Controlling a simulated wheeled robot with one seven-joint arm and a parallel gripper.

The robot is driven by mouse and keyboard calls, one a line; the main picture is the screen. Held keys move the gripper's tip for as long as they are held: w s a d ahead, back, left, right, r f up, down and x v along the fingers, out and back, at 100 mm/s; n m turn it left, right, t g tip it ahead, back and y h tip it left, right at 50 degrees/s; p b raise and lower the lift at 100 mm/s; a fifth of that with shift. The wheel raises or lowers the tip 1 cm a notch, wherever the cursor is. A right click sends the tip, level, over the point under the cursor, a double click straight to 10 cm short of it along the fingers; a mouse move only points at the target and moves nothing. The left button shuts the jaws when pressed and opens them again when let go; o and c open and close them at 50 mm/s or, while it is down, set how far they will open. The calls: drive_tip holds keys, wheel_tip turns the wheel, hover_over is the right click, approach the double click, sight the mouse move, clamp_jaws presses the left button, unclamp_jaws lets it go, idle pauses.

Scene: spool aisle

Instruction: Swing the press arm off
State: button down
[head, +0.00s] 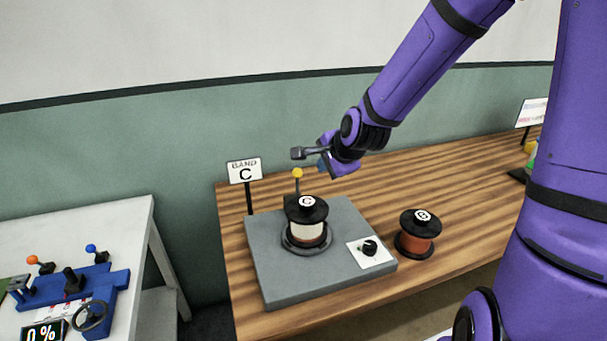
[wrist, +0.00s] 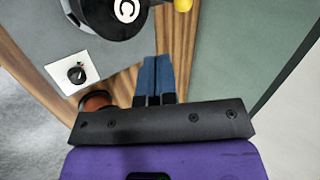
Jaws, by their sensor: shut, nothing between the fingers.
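A yellow-tipped lever (head: 297,174), likely the press arm's handle, stands behind a spool marked C (head: 307,228) on a grey base plate (head: 285,285). How the lever joins the spool's black top is too small to tell. The yellow tip (wrist: 183,4) also shows at the top edge of the wrist view, beside the spool's black top (wrist: 97,12). My gripper (head: 322,164) is above and to the right of the lever, apart from it. Its blue fingers (wrist: 158,60) are together and empty, over bare wood in the wrist view.
A black knob (head: 370,247) on a white plate sits right of the spool. An orange-brown spool (head: 418,233) stands on the wooden bench (head: 460,196). A BAND C sign (head: 244,171) stands at back left. A white table (head: 105,222) with blue controls is at left.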

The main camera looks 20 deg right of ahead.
sight(300, 176)
drive_tip(key=x, duration=0.9)
drive_tip(key=shift+w+a+f, duration=0.1)
drive_tip(key=shift+w+f, duration=0.1)
drive_tip(key=shift+f, duration=0.15)
drive_tip(key=shift+w+a+f, duration=0.1)
drive_tip(key=shift+w, duration=0.5)
drive_tip(key=shift+w+a+f, duration=0.1)
drive_tip(key=shift+w, duration=0.5)
drive_tip(key=shift+w+a+f, duration=0.1)
drive_tip(key=shift+w+a, duration=0.05)
drive_tip(key=shift+w, duration=0.65)
drive_tip(key=shift+w, duration=0.15)
